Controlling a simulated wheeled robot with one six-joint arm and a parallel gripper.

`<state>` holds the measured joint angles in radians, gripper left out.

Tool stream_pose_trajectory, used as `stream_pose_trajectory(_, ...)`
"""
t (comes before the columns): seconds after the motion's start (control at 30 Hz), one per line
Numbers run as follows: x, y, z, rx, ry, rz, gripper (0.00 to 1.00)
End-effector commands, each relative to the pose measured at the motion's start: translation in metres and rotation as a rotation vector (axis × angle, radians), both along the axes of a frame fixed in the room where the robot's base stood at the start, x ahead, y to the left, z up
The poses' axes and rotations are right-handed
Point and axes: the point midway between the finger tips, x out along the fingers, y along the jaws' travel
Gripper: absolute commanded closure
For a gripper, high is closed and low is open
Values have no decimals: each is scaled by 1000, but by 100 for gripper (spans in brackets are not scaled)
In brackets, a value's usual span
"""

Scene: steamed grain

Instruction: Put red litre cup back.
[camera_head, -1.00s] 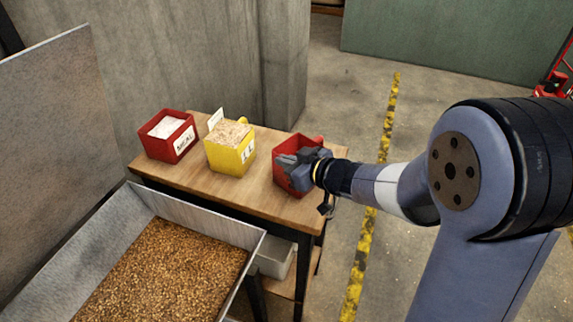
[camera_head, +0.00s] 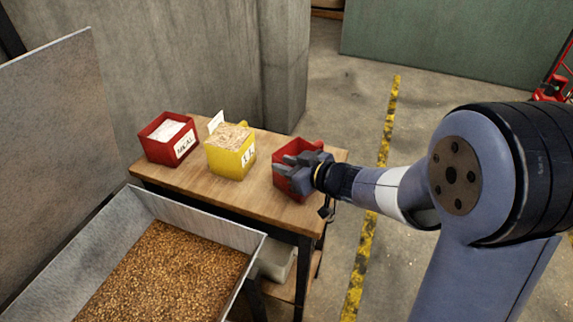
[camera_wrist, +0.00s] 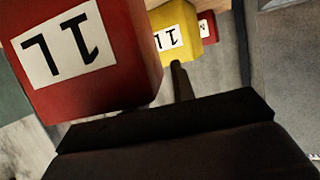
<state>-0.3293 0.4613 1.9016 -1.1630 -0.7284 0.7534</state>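The red litre cup (camera_head: 284,176) stands at the right end of the wooden table. It fills the upper left of the wrist view (camera_wrist: 140,60), where its white "1 L" label appears upside down. In the wrist view one dark finger (camera_wrist: 181,82) shows beside the cup; the other finger is hidden. Whether the fingers are closed on the cup cannot be seen.
A yellow box (camera_head: 229,160) labelled "1 L" and a red "MEAL" box (camera_head: 160,153) stand left of the cup on the table (camera_head: 237,196). A metal bin of grain (camera_head: 250,250) is in front. Bare tabletop separates the cup from the yellow box.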

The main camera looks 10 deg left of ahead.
Motion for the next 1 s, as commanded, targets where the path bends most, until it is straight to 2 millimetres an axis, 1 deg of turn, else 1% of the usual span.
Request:
stream_pose_trajectory(0.17, -13, -25, 12, 0, -2, -6, 76)
stream_pose_trajectory(0.3, -29, -52, 24, 0, -1, -8, 76)
stream_pose_trajectory(0.5, -46, -81, 36, 0, -1, -5, 76)
stream_pose_trajectory(0.7, -55, -94, 40, 0, 0, -3, 76)
stream_pose_trajectory(1.0, -57, -96, 41, -1, 1, 0, 76)
